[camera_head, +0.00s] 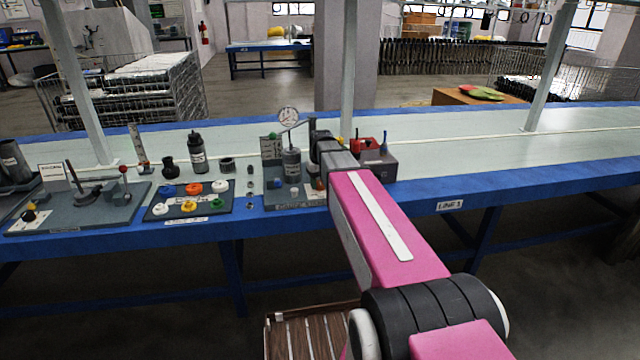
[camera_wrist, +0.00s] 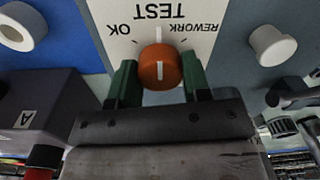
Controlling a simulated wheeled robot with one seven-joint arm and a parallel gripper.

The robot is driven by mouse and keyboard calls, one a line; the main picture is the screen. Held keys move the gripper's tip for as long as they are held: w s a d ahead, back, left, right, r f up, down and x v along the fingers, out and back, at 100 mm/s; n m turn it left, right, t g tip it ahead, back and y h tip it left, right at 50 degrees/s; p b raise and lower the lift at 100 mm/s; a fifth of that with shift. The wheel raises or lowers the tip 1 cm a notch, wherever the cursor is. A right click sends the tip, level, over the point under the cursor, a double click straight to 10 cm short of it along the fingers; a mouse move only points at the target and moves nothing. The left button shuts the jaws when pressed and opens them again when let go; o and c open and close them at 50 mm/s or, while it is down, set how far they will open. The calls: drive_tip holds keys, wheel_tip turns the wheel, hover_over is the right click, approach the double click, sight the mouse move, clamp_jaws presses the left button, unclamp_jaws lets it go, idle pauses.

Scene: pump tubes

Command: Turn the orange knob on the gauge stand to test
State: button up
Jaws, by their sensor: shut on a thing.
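The orange knob (camera_wrist: 158,66) is in the middle of the wrist view, on a white label plate (camera_wrist: 190,42) that reads OK, TEST and REWORK upside down. The white line on the knob runs straight up the picture, towards TEST. My gripper (camera_wrist: 160,76) is shut on the knob, with one green finger on each side. My arm hides part of the stand's right side there, and I cannot clearly make out the knob.
A grey box with a red part (camera_head: 378,162) stands right of the stand. Left of it are a tray (camera_head: 215,211) of coloured rings, a black bottle (camera_head: 197,155) and another fixture (camera_head: 85,215). The belt at the right is clear.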

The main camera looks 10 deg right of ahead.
idle(0.4)
drive_tip(key=o, duration=0.9)
drive_tip(key=shift+o, duration=0.2)
drive_tip(key=shift+r, duration=0.1)
wheel_tip(320, 180, up, 11)
drive_tip(key=shift+d+f, duration=0.15)
drive_tip(key=shift+f, duration=0.05)
